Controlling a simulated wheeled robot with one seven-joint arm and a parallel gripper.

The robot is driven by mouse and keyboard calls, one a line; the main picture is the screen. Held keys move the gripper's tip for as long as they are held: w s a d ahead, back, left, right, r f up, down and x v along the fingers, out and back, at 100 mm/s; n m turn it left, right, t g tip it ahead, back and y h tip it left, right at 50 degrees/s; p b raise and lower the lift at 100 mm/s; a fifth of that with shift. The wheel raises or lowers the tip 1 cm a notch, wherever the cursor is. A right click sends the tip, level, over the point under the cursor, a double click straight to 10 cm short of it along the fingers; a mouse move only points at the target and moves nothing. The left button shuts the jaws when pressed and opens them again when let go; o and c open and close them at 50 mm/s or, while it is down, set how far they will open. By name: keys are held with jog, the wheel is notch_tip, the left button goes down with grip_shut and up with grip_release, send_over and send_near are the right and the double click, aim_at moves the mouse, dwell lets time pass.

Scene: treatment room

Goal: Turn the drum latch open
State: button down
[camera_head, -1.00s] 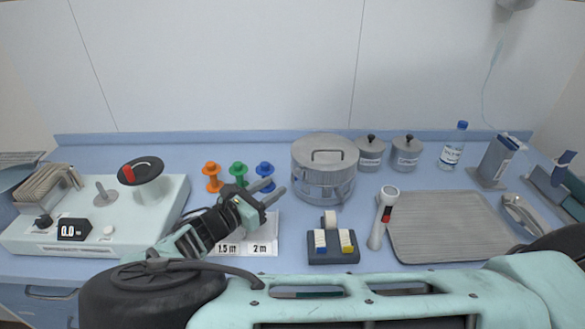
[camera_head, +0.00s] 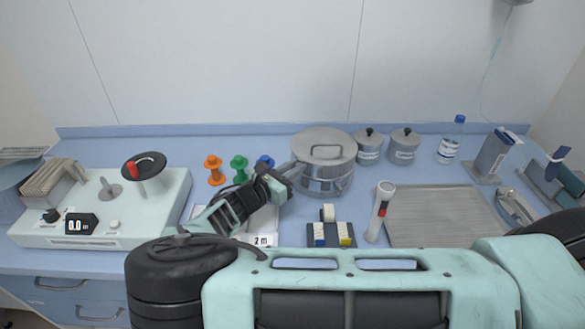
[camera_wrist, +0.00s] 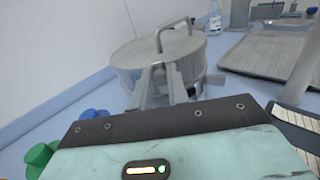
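The drum (camera_head: 326,174) is a round grey metal canister with a flat lid and a bar handle, standing upright near the middle of the counter. It fills the upper middle of the wrist view (camera_wrist: 128,60). My gripper (camera_head: 290,167) is at the drum's left front side, with its fingers pointing at the drum wall. In the wrist view the two fingers (camera_wrist: 162,86) stand apart in front of the wall, just below the lid rim. The latch is not clearly made out; the fingers cover that part of the wall. I cannot tell whether they touch it.
Orange (camera_head: 214,170), green (camera_head: 239,169) and blue (camera_head: 264,162) spools stand left of the drum. Two lidded jars (camera_head: 404,148) are close on its right. A block with coloured labels (camera_head: 330,236), a flashlight (camera_head: 379,212) and a ribbed tray (camera_head: 440,215) lie to the front and right.

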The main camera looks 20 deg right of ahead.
jog(key=shift+m, duration=0.3)
jog(key=m, duration=0.1)
jog(key=m+b, duration=0.1)
jog(key=s+m+b, duration=0.1)
jog(key=shift+d+f+m, duration=0.25)
jog(key=shift+m, duration=0.05)
jog(key=m, duration=0.1)
jog(key=m+b, duration=0.2)
jog(key=shift+s+d+f+y, duration=0.25)
jog(key=shift+s+y, duration=0.05)
jog(key=shift+s, duration=0.1)
jog(key=m+b, duration=0.2)
jog(key=m, duration=0.1)
jog(key=f+m+b, duration=0.1)
jog(key=shift+s+d+m, duration=0.2)
jog(key=shift+s+m, duration=0.1)
jog(key=shift+s, duration=0.05)
jog(key=shift+s+d+f+m+y+b, duration=0.1)
jog(key=shift+f+m+y+b, duration=0.1)
jog(key=shift+m+b, duration=0.55)
jog(key=shift+s+f+m+y+b, duration=0.15)
jog(key=shift+m+b, duration=0.3)
jog(key=shift+m, duration=0.5)
jog(key=shift+w, duration=0.1)
jog(key=c, duration=1.4)
grip_release()
